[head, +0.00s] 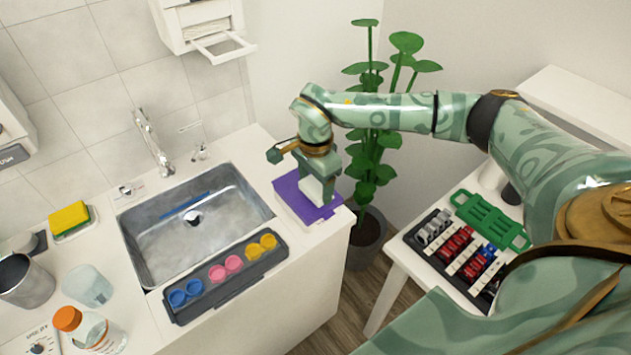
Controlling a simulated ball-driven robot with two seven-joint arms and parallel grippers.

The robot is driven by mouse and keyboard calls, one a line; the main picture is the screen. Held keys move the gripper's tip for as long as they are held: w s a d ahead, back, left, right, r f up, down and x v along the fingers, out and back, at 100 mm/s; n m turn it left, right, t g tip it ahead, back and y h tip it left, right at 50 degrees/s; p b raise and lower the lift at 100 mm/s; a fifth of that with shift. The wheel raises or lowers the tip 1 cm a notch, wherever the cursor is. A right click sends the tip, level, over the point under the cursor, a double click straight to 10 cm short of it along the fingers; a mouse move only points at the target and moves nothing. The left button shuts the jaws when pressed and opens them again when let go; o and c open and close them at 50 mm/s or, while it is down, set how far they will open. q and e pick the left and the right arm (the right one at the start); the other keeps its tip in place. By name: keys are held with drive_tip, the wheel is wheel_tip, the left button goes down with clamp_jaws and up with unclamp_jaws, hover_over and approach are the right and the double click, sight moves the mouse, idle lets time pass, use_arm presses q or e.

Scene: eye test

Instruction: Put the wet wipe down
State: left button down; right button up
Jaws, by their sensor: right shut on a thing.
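My right gripper (318,190) points down over a white box with a purple top (292,199) at the right end of the counter. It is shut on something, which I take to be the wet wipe. The hand hides most of what it holds, and I cannot tell the wipe's outline from the pale parts of the hand. I cannot tell whether the held thing touches the purple top. My left gripper is not in view.
A steel sink (195,225) lies left of the box. A dark tray of colored cups (228,268) sits at its front edge. A potted plant (372,150) stands behind my right arm. A side table (400,262) holds a dark organizer and a green rack (490,220).

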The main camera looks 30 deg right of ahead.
sight(316, 186)
drive_tip(key=shift+f, duration=0.6)
drive_tip(key=o, duration=0.9)
drive_tip(key=shift+o, duration=0.2)
drive_tip(key=shift+r, duration=0.1)
wheel_tip(316, 186, up, 13)
drive_tip(key=p, duration=0.2)
